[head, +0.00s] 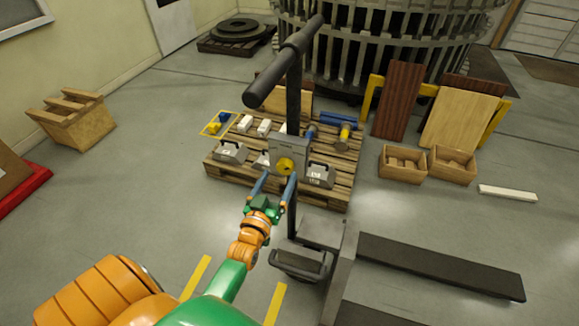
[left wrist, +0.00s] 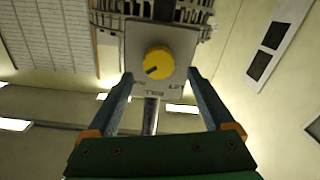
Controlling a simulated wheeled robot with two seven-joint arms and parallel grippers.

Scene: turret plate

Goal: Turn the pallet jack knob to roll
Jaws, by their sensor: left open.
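The yellow knob (head: 286,165) sits on a grey control box (head: 303,146) on the pallet jack's upright black handle (head: 293,100). In the left wrist view the round knob (left wrist: 158,61) is on the pale plate (left wrist: 182,42), its dark mark pointing to the lower left. Small lettering runs below the knob; the right word looks like LIFT, the others are hard to read. My left gripper (head: 278,175) is open, its two blue-grey fingers on either side of and just short of the knob. It also shows in the left wrist view (left wrist: 160,74), with nothing between the fingers. My right gripper is not in view.
Behind the handle a wooden pallet (head: 228,171) carries grey weights and tools. The jack's dark fork (head: 440,266) reaches right along the floor. Wooden crates (head: 402,164) and boards (head: 398,100) stand at right.

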